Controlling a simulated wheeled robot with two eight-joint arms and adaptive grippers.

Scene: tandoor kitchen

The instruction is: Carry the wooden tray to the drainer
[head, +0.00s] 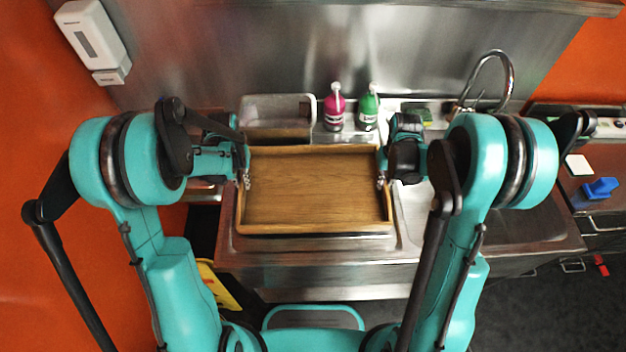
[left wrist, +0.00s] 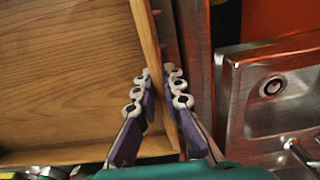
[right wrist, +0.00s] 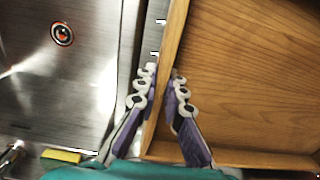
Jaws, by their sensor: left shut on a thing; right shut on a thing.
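The wooden tray (head: 315,190) is rectangular, with a raised rim, and looks empty and level. It is over the left part of the steel sink unit, which seems to be the drainer (head: 407,238); I cannot tell if it touches the steel. My left gripper (head: 245,178) is shut on the tray's left wall, one finger on each side, as the left wrist view (left wrist: 158,88) shows. My right gripper (head: 381,178) is shut on the right wall; in the right wrist view (right wrist: 163,82) its fingers straddle that wall.
A pink bottle (head: 334,110) and a green bottle (head: 368,108) stand behind the tray. A metal basin (head: 278,105) is at the back left. The sink bowl (head: 530,222) and curved tap (head: 510,75) are to the right. A yellow object (head: 222,287) is below left.

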